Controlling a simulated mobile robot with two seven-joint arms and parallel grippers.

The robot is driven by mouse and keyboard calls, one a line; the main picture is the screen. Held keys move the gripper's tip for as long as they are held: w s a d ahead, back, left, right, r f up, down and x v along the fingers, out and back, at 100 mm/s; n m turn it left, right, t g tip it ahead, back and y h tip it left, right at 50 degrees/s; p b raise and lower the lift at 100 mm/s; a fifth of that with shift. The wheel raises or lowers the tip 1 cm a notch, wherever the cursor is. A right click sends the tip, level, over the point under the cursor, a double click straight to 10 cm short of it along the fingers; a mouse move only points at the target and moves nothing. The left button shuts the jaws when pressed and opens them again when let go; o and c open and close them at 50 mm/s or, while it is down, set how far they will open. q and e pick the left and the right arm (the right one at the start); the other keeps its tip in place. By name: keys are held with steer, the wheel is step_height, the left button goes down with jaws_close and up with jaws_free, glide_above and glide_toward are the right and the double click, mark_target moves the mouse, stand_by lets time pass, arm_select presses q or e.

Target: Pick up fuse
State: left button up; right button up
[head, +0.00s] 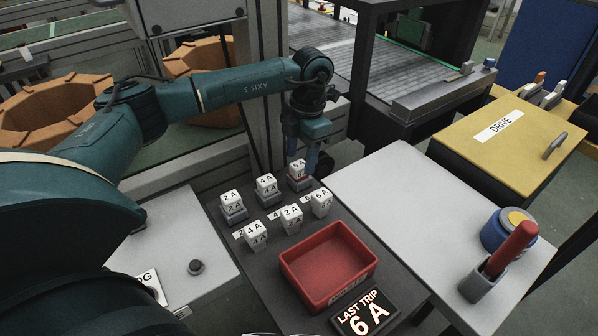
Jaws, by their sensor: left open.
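Several white block fuses stand in two rows on a dark grey bench top. In the back row, fuses marked 2 A (230,199), 4 A (266,184) and 6 A (297,168) sit on grey bases; the 6 A one shows a red patch low on its front. The front row has a left fuse (255,233) that seems marked 4 A, a 2 A fuse (291,215) and a 6 A fuse (321,200). My left gripper (302,157) points down, open, just above and behind the back-row 6 A fuse; contact cannot be told. My right gripper is not in view.
An empty red tray (358,281) stands in front of the fuses. A display (364,314) reads LAST TRIP 6 A. A white table (425,200) on the right holds a red-handled tool (513,246) in a grey holder. A yellow DRIVE cabinet (525,150) stands behind it.

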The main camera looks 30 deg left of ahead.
mark_target(299, 174)
arm_select(q)
steer(key=shift+s+f, duration=0.15)
steer(key=shift+f, duration=1.2)
steer(key=shift+c, duration=0.4)
jaws_close()
